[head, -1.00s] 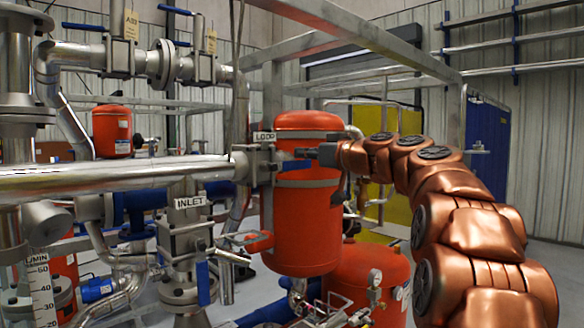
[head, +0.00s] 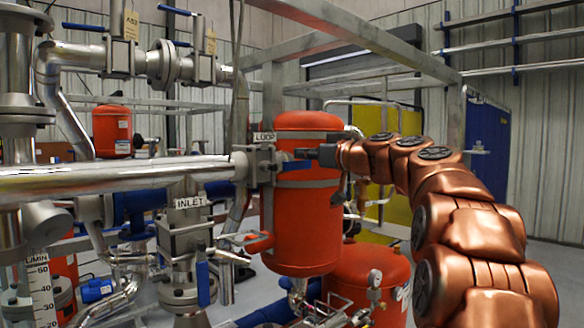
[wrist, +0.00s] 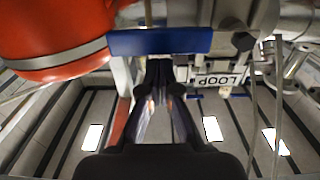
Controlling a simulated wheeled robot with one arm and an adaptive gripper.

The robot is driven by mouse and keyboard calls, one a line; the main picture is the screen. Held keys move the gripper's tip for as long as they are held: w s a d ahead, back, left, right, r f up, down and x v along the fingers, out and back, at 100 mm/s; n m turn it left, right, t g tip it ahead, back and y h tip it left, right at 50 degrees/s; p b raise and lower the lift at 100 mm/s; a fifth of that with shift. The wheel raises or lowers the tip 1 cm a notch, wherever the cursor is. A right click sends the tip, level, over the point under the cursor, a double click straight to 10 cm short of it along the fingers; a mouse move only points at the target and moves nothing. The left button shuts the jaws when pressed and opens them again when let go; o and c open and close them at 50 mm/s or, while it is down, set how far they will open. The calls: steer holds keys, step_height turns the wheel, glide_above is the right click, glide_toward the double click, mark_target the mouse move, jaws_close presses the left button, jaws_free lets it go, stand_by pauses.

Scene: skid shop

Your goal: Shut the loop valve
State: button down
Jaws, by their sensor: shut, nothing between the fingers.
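The loop valve (head: 262,164) sits at the right end of the large silver pipe, under a white LOOP tag (head: 264,137). Its blue handle (head: 296,165) points right, in front of the red tank. In the wrist view the handle (wrist: 160,42) is a flat blue bar across the top middle, with the LOOP tag (wrist: 220,80) to its right. My gripper (head: 305,153) is at the handle; in the wrist view its dark fingers (wrist: 160,75) are together, tips just below the bar. They hold nothing. I cannot tell whether they touch the handle.
The red tank (head: 305,225) stands right behind the handle. The INLET valve (head: 187,235) with its blue lever is lower left. A second red tank (head: 375,280) stands low in front. Grey frame beams (head: 375,38) cross above my arm. Open floor lies at the far right.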

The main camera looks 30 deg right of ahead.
mark_target(300, 169)
steer(key=shift+f+b, duration=0.55)
steer(key=shift+b, duration=0.35)
steer(key=shift+d+f+b, duration=0.15)
steer(key=shift+f+b, duration=1.25)
steer(key=shift+b, duration=0.15)
steer(key=f+b, duration=0.2)
steer(key=b, duration=0.1)
steer(key=shift+a+f, duration=0.25)
steer(key=shift+a, duration=0.1)
